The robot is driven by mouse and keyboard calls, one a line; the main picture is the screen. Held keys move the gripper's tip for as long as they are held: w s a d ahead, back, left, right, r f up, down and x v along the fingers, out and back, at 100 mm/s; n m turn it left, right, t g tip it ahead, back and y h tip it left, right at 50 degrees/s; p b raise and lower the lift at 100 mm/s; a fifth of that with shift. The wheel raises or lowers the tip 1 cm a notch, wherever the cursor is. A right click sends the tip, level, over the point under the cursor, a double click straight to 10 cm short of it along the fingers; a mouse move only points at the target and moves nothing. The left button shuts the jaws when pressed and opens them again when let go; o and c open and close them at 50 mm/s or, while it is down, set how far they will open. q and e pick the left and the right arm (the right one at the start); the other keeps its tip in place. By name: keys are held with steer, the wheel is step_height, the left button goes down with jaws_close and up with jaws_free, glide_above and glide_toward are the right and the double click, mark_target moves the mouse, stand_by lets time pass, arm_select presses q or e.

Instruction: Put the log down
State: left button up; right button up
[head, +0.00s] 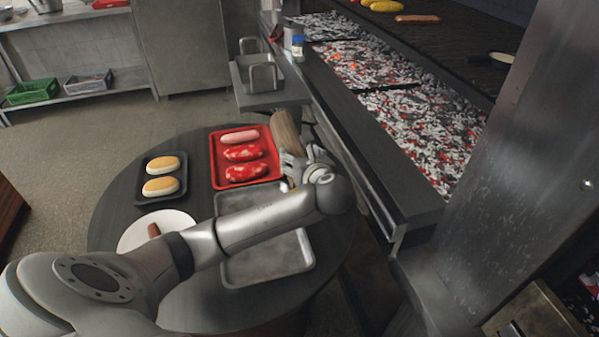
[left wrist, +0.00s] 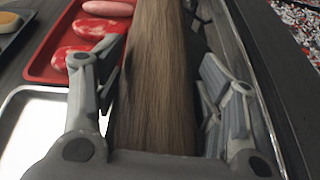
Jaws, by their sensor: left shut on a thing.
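The log (head: 287,132) is a brown piece of wood with a lengthwise grain. My left gripper (head: 294,165) is shut on it, at the right edge of the round table, beside the red tray. In the left wrist view the log (left wrist: 155,75) runs away from me between the two fingers of the gripper (left wrist: 155,95). The log's near end is hidden by my gripper. I cannot tell whether the log touches anything below it. My right gripper is not in view.
A round dark table (head: 112,212) holds a red tray (head: 216,165) with meat and a sausage, a dark tray (head: 150,197) with buns, a white plate (head: 180,218) and an empty metal tray (head: 305,255). A grill with glowing coals (head: 400,110) is at right.

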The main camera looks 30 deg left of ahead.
arm_select(q)
steer(key=w+f, duration=0.1)
steer(key=w+a+f, duration=0.1)
steer(key=f, duration=0.1)
steer(key=w+a+f, duration=0.1)
steer(key=shift+a+f, duration=0.1)
steer(key=shift+f, duration=0.2)
steer(key=shift+f+b, duration=0.3)
steer(key=shift+f, duration=1.15)
steer(key=shift+f, duration=0.1)
steer(key=o, duration=1.6)
steer(key=shift+s+f, duration=0.1)
steer(key=shift+o, duration=0.2)
